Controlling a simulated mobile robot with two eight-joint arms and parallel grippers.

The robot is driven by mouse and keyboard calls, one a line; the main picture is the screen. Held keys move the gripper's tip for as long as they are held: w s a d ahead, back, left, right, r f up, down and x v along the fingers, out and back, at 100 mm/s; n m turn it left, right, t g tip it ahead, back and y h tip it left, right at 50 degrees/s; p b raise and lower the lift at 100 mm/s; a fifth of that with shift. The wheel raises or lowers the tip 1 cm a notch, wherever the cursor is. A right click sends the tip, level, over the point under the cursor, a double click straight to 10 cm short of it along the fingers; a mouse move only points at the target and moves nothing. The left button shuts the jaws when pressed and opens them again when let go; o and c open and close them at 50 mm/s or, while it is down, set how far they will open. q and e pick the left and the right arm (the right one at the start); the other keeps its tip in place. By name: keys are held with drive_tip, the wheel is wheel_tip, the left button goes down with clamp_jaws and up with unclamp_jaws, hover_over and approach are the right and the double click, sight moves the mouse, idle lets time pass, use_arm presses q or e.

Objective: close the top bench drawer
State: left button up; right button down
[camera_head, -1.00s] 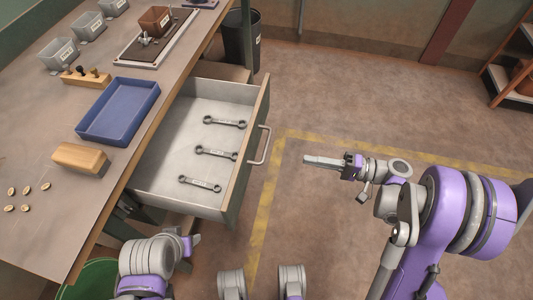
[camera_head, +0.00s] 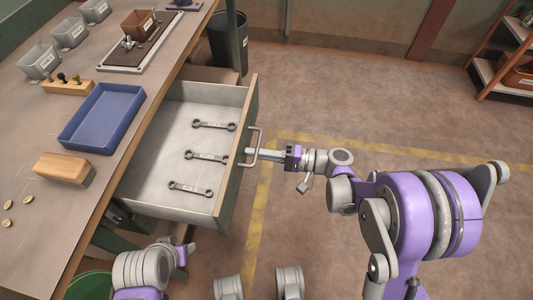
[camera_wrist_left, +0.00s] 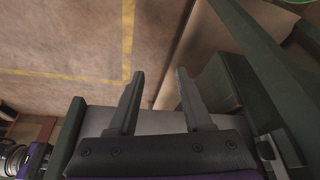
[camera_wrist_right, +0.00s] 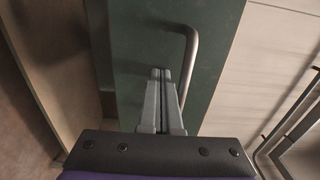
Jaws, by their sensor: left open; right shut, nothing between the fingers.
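The top bench drawer (camera_head: 170,202) is pulled out from the bench, with three wrenches (camera_head: 190,188) lying on its floor. Its front carries a bar handle (camera_head: 256,146), which also shows in the right wrist view (camera_wrist_right: 193,52). My right gripper (camera_head: 250,153) is shut and empty, with its fingertips at the drawer front beside the handle; the right wrist view (camera_wrist_right: 162,75) shows them against the green front panel. I cannot tell whether they touch it. My left gripper (camera_wrist_left: 155,90) is open and empty, low near the bench's front; in the head view its fingers are mostly hidden.
On the bench (camera_head: 40,135) are a blue tray (camera_head: 103,118), a wooden block (camera_head: 64,168), grey bins (camera_head: 70,35) and a few nuts (camera_head: 8,205). A dark trash can (camera_head: 229,45) stands behind the drawer. A shelf (camera_head: 505,60) stands far right. The floor right of the drawer is clear.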

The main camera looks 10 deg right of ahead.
drive_tip(key=shift+a, duration=0.15)
hover_over(169, 151)
drive_tip(key=shift+s+d, duration=0.1)
drive_tip(key=shift+d, duration=0.1)
drive_tip(key=shift+a, duration=0.2)
use_arm(q)
drive_tip(key=shift+d+f, duration=0.1)
drive_tip(key=shift+d, duration=0.05)
use_arm(e)
drive_tip(key=shift+a+r, duration=0.1)
drive_tip(key=shift+r, duration=0.1)
idle(0.3)
